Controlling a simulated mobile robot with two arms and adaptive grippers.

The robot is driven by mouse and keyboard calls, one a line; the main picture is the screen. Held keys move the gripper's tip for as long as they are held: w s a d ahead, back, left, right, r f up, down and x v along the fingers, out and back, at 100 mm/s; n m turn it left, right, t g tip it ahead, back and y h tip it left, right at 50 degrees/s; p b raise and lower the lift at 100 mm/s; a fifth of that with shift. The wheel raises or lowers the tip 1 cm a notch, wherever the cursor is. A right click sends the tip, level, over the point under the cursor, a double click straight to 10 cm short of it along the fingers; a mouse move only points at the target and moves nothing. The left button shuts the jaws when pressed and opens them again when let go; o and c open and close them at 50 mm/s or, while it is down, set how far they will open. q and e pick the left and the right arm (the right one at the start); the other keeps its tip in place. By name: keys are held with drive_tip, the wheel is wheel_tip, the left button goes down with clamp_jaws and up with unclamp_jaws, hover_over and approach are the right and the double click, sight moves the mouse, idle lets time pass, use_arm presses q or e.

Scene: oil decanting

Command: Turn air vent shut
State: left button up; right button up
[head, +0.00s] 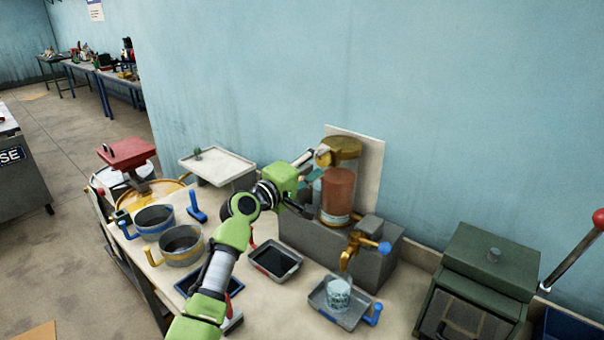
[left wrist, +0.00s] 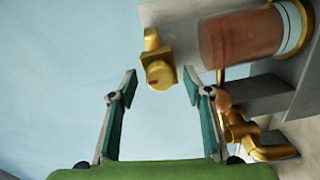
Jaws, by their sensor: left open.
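The air vent (left wrist: 158,73) is a small brass fitting with a red mark on its face, beside the top of the decanter. In the head view the vent (head: 323,156) sits at the left of the decanter's brass cap (head: 345,148). The decanter (head: 338,190) is a clear cylinder holding reddish-brown oil. My left gripper (head: 312,172) is at the vent's near left side. In the left wrist view the left gripper (left wrist: 160,85) is open, and the vent appears between and beyond its two teal-padded fingertips. I cannot tell any contact. My right gripper is not in view.
A brass tap (head: 352,246) with a blue handle projects below the decanter over a glass beaker (head: 339,294) in a grey tray. Two pots (head: 181,246) (head: 154,221), a dark-lined tray (head: 275,260) and a red-topped scale (head: 128,153) stand leftward. A green box (head: 490,255) stands right.

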use_arm(q)
drive_tip(key=v, duration=1.1)
drive_tip(key=shift+f, duration=0.15)
